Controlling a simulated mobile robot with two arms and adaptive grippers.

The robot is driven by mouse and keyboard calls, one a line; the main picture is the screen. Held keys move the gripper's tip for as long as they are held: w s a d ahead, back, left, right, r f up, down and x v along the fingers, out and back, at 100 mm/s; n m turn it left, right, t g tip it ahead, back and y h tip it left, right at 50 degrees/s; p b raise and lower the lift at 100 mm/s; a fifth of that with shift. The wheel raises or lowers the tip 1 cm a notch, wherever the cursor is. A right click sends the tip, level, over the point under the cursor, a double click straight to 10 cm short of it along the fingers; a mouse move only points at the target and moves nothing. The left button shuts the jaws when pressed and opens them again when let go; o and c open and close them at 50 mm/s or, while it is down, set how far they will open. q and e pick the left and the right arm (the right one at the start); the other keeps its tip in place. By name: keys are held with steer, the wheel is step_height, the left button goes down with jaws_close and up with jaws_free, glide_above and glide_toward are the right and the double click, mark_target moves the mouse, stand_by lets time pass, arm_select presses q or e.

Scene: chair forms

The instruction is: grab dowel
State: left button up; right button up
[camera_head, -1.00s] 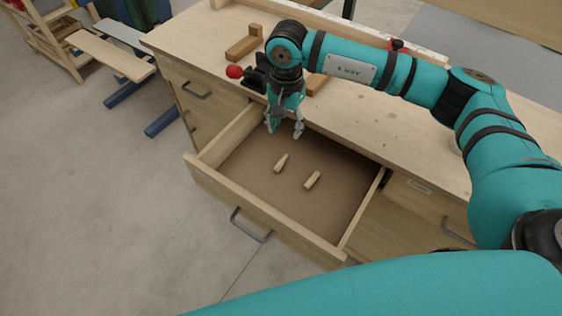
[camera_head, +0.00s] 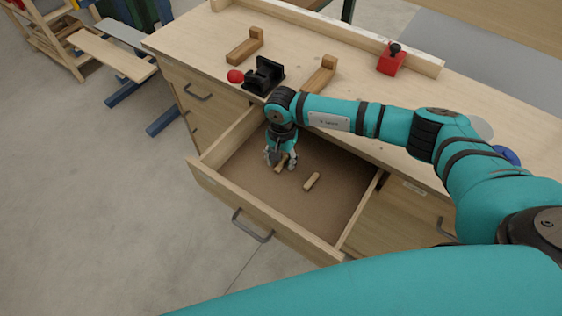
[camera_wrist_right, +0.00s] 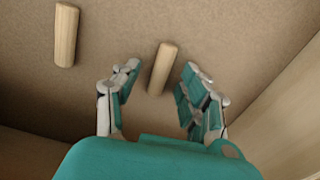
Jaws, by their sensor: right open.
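Two short wooden dowels lie apart in the open drawer (camera_head: 244,208). My right gripper (camera_head: 281,164) is down inside the drawer at the left dowel (camera_head: 280,168), which its fingers partly hide. In the right wrist view, my right gripper (camera_wrist_right: 160,84) is open, and that dowel (camera_wrist_right: 162,68) lies between its two fingers, with a gap on each side. The other dowel (camera_head: 312,181) lies to the right in the head view; it also shows at the upper left of the right wrist view (camera_wrist_right: 66,35). My left gripper is not in view.
The drawer's side walls and front close in the space around the gripper. On the workbench (camera_head: 330,50) above are a black clamp-like fixture (camera_head: 264,76), a red ball (camera_head: 236,76), two wooden L-shaped pieces and a red block (camera_head: 391,62).

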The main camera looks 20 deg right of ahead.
steer(key=c, duration=0.8)
